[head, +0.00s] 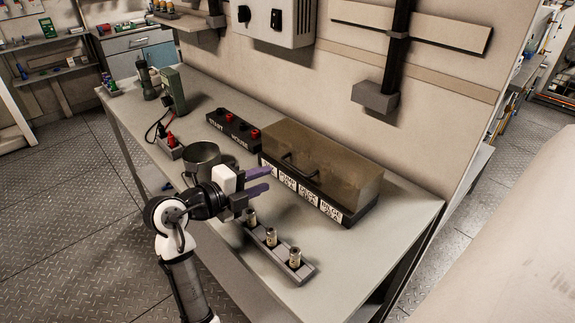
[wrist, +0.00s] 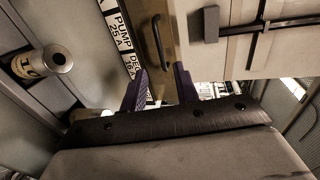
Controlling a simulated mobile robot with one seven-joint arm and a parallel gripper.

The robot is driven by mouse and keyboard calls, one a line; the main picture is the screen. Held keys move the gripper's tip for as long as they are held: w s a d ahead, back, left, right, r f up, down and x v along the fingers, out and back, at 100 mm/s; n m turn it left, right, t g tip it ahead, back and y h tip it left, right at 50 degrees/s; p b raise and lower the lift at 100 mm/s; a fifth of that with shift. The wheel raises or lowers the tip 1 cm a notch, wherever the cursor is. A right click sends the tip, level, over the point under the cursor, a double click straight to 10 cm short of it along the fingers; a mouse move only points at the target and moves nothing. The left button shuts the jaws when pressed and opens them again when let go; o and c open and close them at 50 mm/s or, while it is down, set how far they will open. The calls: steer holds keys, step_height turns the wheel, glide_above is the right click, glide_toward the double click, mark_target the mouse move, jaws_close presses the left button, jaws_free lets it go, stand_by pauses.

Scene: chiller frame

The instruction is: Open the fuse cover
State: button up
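The fuse cover (head: 325,165) is a tinted brown box lid with a dark bar handle (head: 299,166) on its front. It sits closed over a base with white labels (head: 309,192) on the bench. My gripper (head: 264,180) has purple fingers and is open and empty, in front of the cover's left end and just left of the handle. In the wrist view the fingers (wrist: 161,88) are spread apart, and the handle (wrist: 161,42) stands beyond the gap between them, apart from both.
A metal mug (head: 203,160) stands left of my gripper. A dark strip with red-topped parts (head: 232,131) is left of the cover. A wall post with a grey block (head: 375,98) hangs above the cover.

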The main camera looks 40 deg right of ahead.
steer(key=p, duration=0.3)
glide_toward(311, 163)
steer(key=w+d+f, duration=0.1)
steer(key=d+f, duration=0.1)
steer(key=d, duration=0.1)
steer(key=w+d+f, duration=0.1)
steer(key=shift+w+d, duration=0.35)
steer(key=shift+d, duration=0.05)
jaws_close()
